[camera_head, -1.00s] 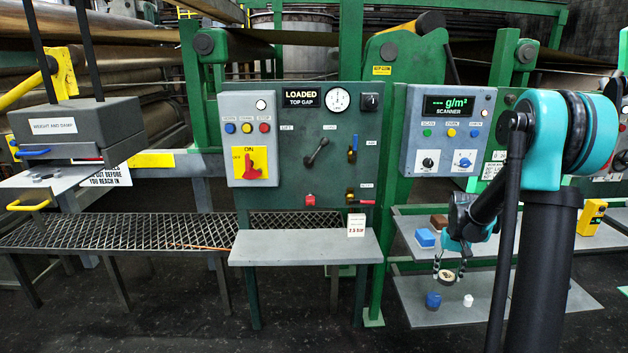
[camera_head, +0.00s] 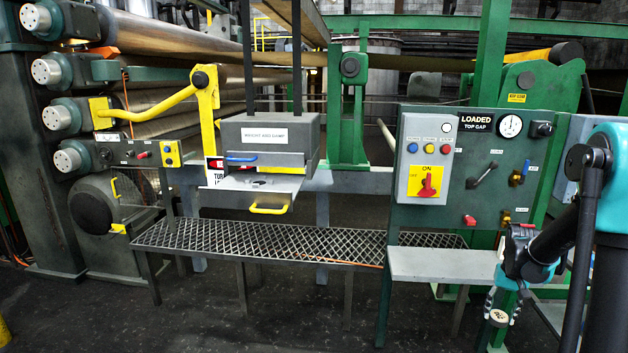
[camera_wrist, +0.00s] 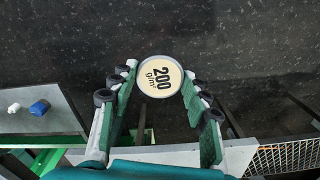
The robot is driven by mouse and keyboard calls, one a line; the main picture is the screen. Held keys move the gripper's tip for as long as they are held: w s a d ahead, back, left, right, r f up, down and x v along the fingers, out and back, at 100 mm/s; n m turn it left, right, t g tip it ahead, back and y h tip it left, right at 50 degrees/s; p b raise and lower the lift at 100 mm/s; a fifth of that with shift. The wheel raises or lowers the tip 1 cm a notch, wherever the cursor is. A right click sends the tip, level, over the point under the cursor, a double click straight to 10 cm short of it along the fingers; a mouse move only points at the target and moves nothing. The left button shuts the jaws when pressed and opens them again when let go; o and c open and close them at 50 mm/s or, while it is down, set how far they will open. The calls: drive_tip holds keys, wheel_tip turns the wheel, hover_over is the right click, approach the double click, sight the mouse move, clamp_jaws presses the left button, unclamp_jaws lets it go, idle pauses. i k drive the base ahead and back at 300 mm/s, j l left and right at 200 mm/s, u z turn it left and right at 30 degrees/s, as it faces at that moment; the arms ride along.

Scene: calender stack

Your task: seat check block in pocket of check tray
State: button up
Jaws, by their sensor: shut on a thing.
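The check block appears to be a round cream disc with a grey rim, marked 200 g/m² (camera_wrist: 160,76). My gripper (camera_wrist: 160,92) is shut on it, with a finger at each side and the printed face towards the wrist camera. In the head view my gripper (camera_head: 502,306) hangs at the lower right, holding the disc (camera_head: 498,316) beside the grey shelf's right end. The check tray seems to be the grey plate (camera_head: 222,181) jutting out under the box labelled WEIGHT AND DAMP (camera_head: 268,140). A dark shape shows on the plate; its pocket is unclear.
A yellow handle (camera_head: 268,209) sticks out below the plate. A long mesh bench (camera_head: 290,241) and a grey shelf (camera_head: 440,264) lie between the plate and my gripper. The wrist view shows a blue item (camera_wrist: 39,107) and a white item (camera_wrist: 14,107) on a lower shelf.

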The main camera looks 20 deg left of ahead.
sight(260, 183)
drive_tip(key=k+j, duration=0.1)
drive_tip(key=j, duration=0.3)
drive_tip(key=k+j, duration=0.1)
drive_tip(key=j, duration=0.25)
drive_tip(key=k+j, duration=0.1)
drive_tip(key=j, duration=0.3)
drive_tip(key=k+j, duration=0.1)
drive_tip(key=j, duration=0.25)
drive_tip(key=k+j, duration=0.1)
drive_tip(key=j, duration=0.3)
drive_tip(key=k+j, duration=0.15)
drive_tip(key=j, duration=0.2)
